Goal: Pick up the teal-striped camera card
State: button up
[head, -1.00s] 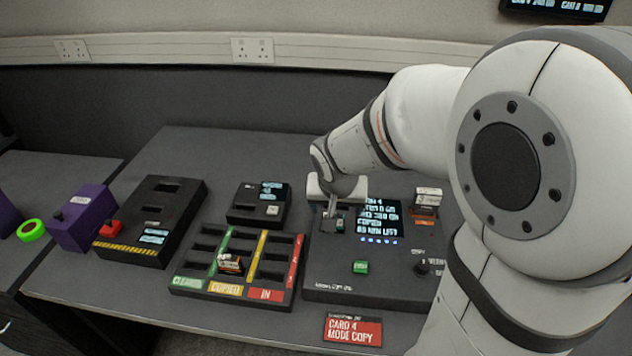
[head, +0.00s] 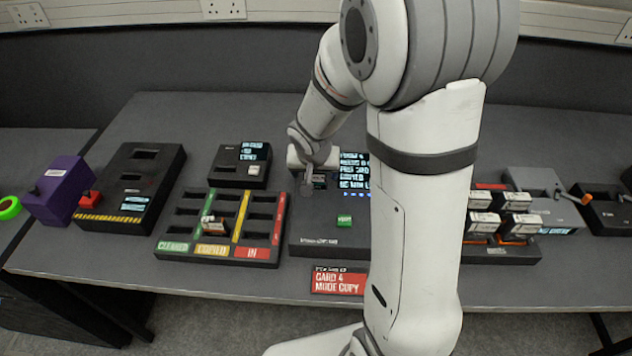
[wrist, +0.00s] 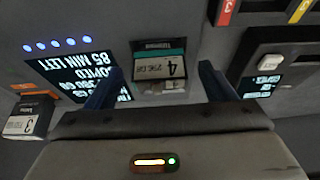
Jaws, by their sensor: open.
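The teal-striped camera card (wrist: 160,66), marked 4, sits in a slot of the black copy console (wrist: 200,30) in the wrist view. Its teal band and pale label show. My gripper (wrist: 160,76) is open, with one dark blue finger on each side of the card and a gap on both sides. Nothing is held. In the head view my gripper (head: 307,188) is over the left part of the console (head: 325,240), by its lit screen (head: 354,170). The card is small and mostly hidden by the gripper there.
An orange-striped card (wrist: 22,122), marked 3, stands beside the screen in the wrist view. A sorting tray (head: 177,243) with one card (head: 212,226) lies left of the console. Several white cards (head: 499,210) stand at right. My arm hides the console's right side.

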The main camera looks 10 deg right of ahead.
jog(key=shift+c, duration=0.2)
jog(key=c, duration=1)
